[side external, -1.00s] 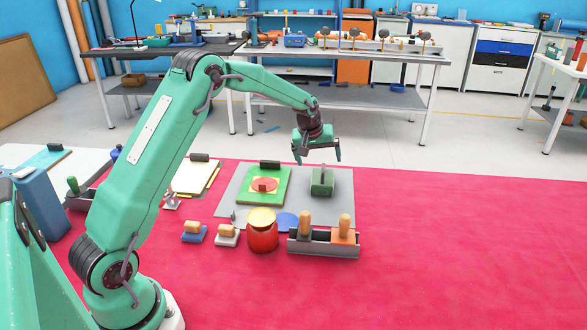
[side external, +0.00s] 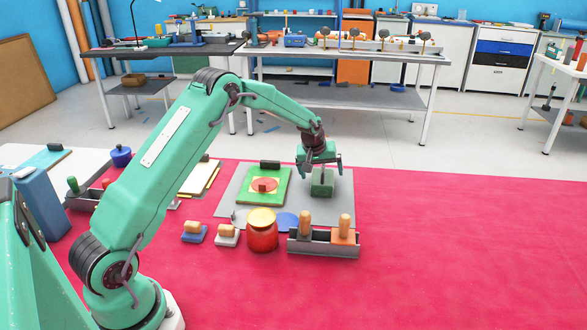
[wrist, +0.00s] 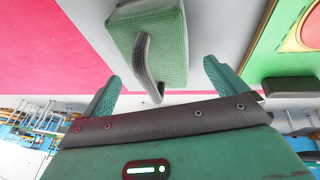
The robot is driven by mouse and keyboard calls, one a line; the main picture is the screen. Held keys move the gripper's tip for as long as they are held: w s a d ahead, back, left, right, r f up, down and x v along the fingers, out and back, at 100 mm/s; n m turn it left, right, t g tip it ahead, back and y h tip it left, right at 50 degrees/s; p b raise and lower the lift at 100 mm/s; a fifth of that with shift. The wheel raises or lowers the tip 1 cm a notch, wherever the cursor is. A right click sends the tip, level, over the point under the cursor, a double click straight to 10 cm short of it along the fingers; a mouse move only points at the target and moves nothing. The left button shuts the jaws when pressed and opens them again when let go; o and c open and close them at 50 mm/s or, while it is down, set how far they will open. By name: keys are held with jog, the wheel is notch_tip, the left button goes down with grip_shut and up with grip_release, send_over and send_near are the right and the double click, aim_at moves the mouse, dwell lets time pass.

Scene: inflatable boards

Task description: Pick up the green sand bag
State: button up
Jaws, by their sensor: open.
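The green sand bag (side external: 322,184) is a dark green block with a grey strap handle on top. It stands on the right part of the grey mat (side external: 341,208). My gripper (side external: 322,170) is open, with its fingers pointing down at the top of the bag. In the wrist view the bag (wrist: 165,50) and its handle lie ahead, between the lines of the two fingers (wrist: 163,82). The fingers are not closed on anything. The side view does not show clearly whether they touch the bag.
A green board with a red disc (side external: 264,186) lies left of the bag. In front stand a red jar with a yellow lid (side external: 262,232) and a grey tray (side external: 322,246) with wooden-handled tools. A blue disc (side external: 287,221) lies near the jar. The red cloth to the right is clear.

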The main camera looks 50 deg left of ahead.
jog(key=shift+w+f, duration=0.2)
jog(key=shift+f, duration=0.35)
jog(key=shift+r, duration=0.1)
jog(key=c, duration=1.4)
jog(key=shift+r, duration=0.1)
jog(key=shift+c, duration=0.2)
jog(key=shift+r, duration=0.8)
notch_tip(320, 180, up, 2)
jog(key=shift+r, duration=0.15)
jog(key=s+d+r, duration=0.3)
jog(key=d+r, duration=0.4)
jog(key=d, duration=0.4)
jog(key=shift+h, duration=0.4)
jog(key=shift+s+d, duration=0.1)
